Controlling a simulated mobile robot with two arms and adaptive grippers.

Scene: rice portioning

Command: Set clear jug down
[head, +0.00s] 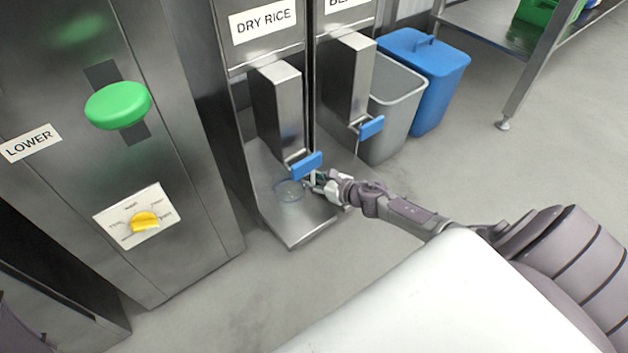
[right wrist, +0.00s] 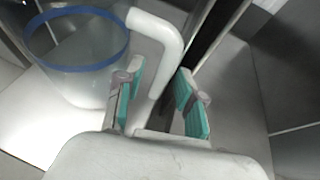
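The clear jug (head: 290,190) is below the blue lever of the dry rice dispenser, at the steel tray (head: 296,236). In the right wrist view the jug (right wrist: 82,62) has a blue rim and a white handle (right wrist: 163,42), and its bottom appears to be on the light tray surface. My right gripper (head: 322,182) is at the handle side of the jug. In the right wrist view its teal-padded fingers (right wrist: 158,100) are apart, with the lower handle between them and visible gaps. I cannot make out any contents in the jug. My left gripper is out of view.
The dry rice dispenser's blue lever (head: 306,165) hangs just above the jug. A second dispenser (head: 349,75) stands to its right. A grey bin (head: 392,110) and a blue lidded bin (head: 432,80) stand behind. A steel cabinet (head: 130,190) is at left. Floor in front is clear.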

